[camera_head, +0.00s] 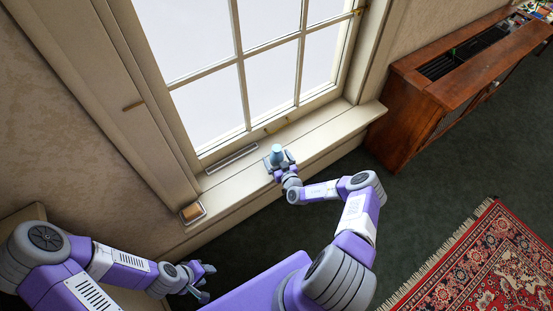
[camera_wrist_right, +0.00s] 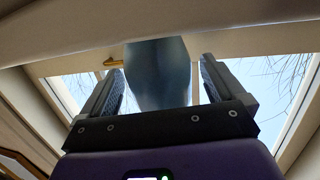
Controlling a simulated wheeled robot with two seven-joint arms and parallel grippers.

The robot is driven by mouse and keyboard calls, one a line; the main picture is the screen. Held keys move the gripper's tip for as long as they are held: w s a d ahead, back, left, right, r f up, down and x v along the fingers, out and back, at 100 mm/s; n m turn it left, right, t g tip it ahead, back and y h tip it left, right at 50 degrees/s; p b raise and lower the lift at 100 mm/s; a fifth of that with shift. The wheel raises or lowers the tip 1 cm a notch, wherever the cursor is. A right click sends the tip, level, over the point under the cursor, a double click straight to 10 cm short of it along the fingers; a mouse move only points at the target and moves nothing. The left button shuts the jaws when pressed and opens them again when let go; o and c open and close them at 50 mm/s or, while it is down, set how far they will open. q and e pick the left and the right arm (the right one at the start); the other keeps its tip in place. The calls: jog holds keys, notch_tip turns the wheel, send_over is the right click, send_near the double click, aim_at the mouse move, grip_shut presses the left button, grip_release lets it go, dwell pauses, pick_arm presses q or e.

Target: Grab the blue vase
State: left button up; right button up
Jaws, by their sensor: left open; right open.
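The blue vase (camera_head: 276,151) stands on the window sill in the head view. It also shows in the right wrist view (camera_wrist_right: 158,75), large and dark blue, between the two fingers. My right gripper (camera_head: 279,160) is at the vase on the sill, with its fingers open on either side of it. In the right wrist view the right gripper (camera_wrist_right: 160,92) has a gap between each finger and the vase. My left gripper (camera_head: 207,283) is open and empty, low in front of the wall below the sill, far from the vase.
The window sill (camera_head: 325,133) runs under a paned window. A small box-like item (camera_head: 192,212) sits at the sill's left end. A wooden cabinet (camera_head: 440,90) stands at the right. A red patterned rug (camera_head: 490,262) lies on the dark green floor.

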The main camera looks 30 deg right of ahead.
jog(key=shift+x, duration=1.1)
jog(key=shift+r, duration=0.1)
jog(key=c, duration=1.2)
jog(key=shift+r, duration=0.1)
